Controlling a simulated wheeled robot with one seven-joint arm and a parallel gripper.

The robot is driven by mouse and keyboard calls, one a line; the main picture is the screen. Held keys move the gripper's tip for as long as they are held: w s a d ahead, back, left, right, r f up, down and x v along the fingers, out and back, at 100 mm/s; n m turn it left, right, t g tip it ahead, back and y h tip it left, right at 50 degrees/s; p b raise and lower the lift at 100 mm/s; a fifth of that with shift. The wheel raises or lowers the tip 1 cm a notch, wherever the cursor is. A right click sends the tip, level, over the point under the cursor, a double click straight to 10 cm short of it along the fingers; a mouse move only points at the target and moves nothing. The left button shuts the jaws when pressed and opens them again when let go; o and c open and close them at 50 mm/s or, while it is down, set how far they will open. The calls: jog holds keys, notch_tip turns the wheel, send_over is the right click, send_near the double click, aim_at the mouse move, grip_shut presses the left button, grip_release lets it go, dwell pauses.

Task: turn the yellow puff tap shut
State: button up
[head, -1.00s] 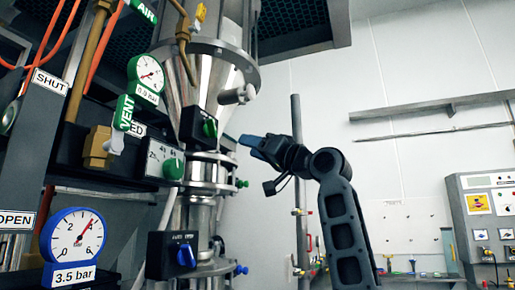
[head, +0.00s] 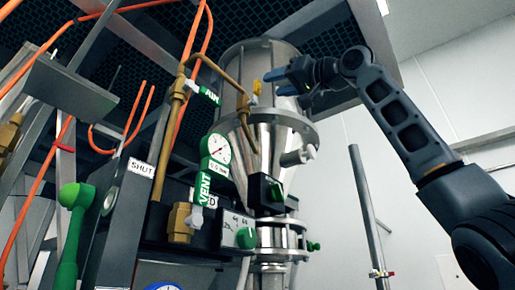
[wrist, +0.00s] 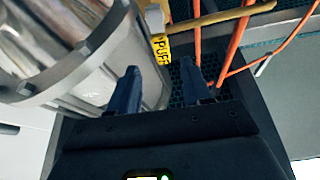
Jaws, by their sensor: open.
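The yellow puff tap (head: 256,88) is small and partly hidden beside the steel hopper in the head view. In the wrist view its yellow handle (wrist: 160,48), lettered PUFF, points down the picture from the brass pipe (wrist: 222,18), roughly crosswise to it. My gripper (head: 278,84) is just right of the tap in the head view, in front of the hopper. In the wrist view my gripper (wrist: 160,70) is open, its two blue fingers on either side of the handle's line. The handle's end is just ahead of the gap; no contact shows.
The steel hopper (wrist: 60,45) with its bolted flange is close to my left finger in the wrist view. Orange hoses (wrist: 233,45) run on the right. A green air tap (head: 208,95) and vent tap (head: 202,188) stand left of the hopper. Free room lies right.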

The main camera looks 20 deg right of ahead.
aim_at(260, 87)
jog(key=shift+w+a+r+p, duration=0.3)
jog(key=shift+w+a+r, duration=0.05)
jog(key=shift+r, duration=0.1)
jog(key=p+x, duration=0.2)
jog(key=x, duration=0.3)
jog(key=shift+p+x, duration=0.35)
jog(key=shift+x, duration=0.5)
jog(key=shift+f, duration=0.1)
grip_shut()
